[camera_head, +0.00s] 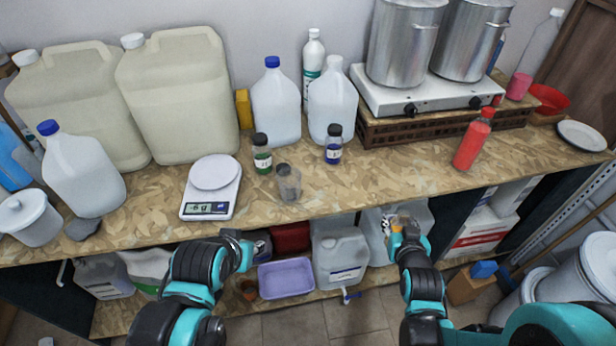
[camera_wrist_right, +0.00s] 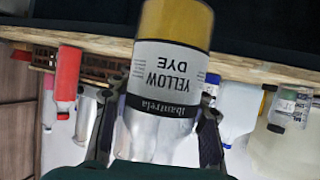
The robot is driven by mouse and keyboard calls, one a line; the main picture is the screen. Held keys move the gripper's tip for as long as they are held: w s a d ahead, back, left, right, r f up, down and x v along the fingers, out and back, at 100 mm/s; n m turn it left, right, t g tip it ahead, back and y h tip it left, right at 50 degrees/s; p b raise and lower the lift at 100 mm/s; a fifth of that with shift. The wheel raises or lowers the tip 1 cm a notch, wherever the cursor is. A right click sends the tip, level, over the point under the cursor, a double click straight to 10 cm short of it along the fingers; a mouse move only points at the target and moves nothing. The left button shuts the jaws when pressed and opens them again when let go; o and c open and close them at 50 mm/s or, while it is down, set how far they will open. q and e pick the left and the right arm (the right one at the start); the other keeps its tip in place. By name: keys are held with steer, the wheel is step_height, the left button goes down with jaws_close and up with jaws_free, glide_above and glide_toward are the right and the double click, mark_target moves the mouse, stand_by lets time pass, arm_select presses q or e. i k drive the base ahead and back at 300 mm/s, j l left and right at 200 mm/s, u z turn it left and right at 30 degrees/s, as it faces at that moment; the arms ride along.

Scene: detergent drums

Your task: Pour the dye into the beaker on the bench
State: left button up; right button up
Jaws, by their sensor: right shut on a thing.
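The bottle of yellow dye (camera_wrist_right: 172,80) fills the middle of the right wrist view, its lettering inverted there and its yellow part toward the picture's top. My right gripper (camera_wrist_right: 155,125) is shut on it, a finger on each side. In the head view my right gripper (camera_head: 402,228) is in front of the bench edge, right of the beaker, where the bottle is hard to make out. The small clear beaker (camera_head: 288,183) stands on the bench (camera_head: 340,185) near its front edge and looks empty. My left gripper (camera_head: 240,248) is below the bench edge; its fingers are unclear.
A green vial (camera_head: 262,155) and a blue vial (camera_head: 333,145) stand behind the beaker. A scale (camera_head: 211,188) sits to its left, and a red bottle (camera_head: 472,140) stands farther right. Large jugs and a stove (camera_head: 425,95) line the back. Bench space right of the beaker is clear.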

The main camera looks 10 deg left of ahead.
mark_target(290, 179)
steer(key=k+l+u, duration=0.15)
steer(key=l, duration=1.6)
steer(key=u, duration=0.35)
steer(key=l+u, duration=0.15)
steer(key=u, duration=0.55)
steer(key=i+j, duration=0.25)
steer(key=i, duration=0.15)
